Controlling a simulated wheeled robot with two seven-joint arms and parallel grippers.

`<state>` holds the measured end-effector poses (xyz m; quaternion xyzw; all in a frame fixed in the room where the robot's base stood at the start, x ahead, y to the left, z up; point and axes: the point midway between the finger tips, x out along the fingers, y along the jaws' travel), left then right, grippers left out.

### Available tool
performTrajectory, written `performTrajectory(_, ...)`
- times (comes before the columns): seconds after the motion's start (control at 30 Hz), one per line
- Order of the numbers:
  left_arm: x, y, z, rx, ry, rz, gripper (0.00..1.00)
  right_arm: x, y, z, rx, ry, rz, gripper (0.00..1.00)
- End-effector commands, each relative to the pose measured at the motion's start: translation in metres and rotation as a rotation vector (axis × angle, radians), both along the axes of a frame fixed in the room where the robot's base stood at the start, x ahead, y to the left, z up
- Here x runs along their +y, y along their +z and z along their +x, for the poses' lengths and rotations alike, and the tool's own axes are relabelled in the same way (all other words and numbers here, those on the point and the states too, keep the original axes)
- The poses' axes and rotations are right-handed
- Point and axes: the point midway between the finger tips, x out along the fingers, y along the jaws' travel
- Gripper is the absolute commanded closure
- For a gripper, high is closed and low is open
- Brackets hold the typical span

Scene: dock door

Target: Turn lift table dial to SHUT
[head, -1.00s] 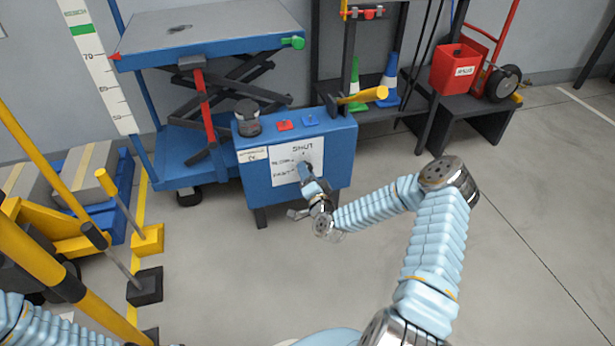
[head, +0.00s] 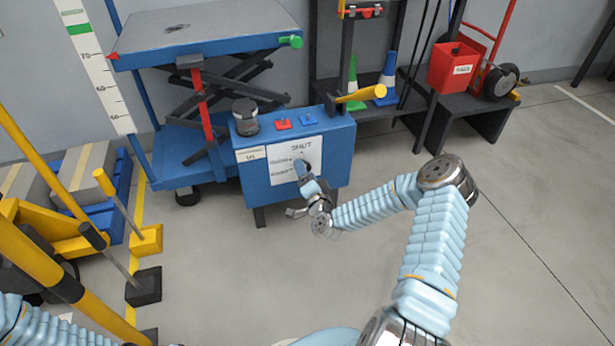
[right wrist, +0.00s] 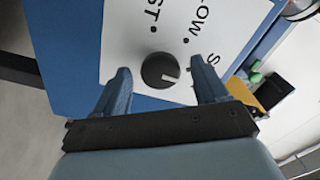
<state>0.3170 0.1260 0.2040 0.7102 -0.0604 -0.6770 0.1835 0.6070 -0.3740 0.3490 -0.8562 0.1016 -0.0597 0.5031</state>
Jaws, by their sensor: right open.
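The lift table dial (right wrist: 160,70) is a round dark knob on a white label plate (right wrist: 122,45). In the right wrist view its pale mark points right, toward the side where the letter S shows. The words there are partly cut off or hidden by a finger. In the head view the plate (head: 283,173), with SHUT at its top, is on the front of a blue box (head: 223,183). My right gripper (right wrist: 160,69) is open, with a finger on each side of the dial and gaps visible. It reaches the plate in the head view (head: 304,172). My left gripper is out of view.
On the box top are a dark round knob (head: 245,116), a red button (head: 283,124) and a blue button (head: 309,119). The blue lift table (head: 210,35) stands behind. Yellow bars and posts (head: 50,268) crowd the left. Floor (head: 530,200) is clear at right.

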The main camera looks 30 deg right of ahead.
Motion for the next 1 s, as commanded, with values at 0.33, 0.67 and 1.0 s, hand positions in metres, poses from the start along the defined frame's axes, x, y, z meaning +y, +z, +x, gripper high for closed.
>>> performTrajectory(0.33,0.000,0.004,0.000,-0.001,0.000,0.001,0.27,0.013,0.000,-0.056,0.003,0.000,0.002,0.27)
performTrajectory(0.67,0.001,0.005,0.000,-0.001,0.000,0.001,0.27,0.029,-0.001,-0.122,0.003,0.001,0.001,0.27)
performTrajectory(1.0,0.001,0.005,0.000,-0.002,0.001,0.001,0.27,0.032,0.000,-0.134,0.000,-0.001,0.000,0.27)
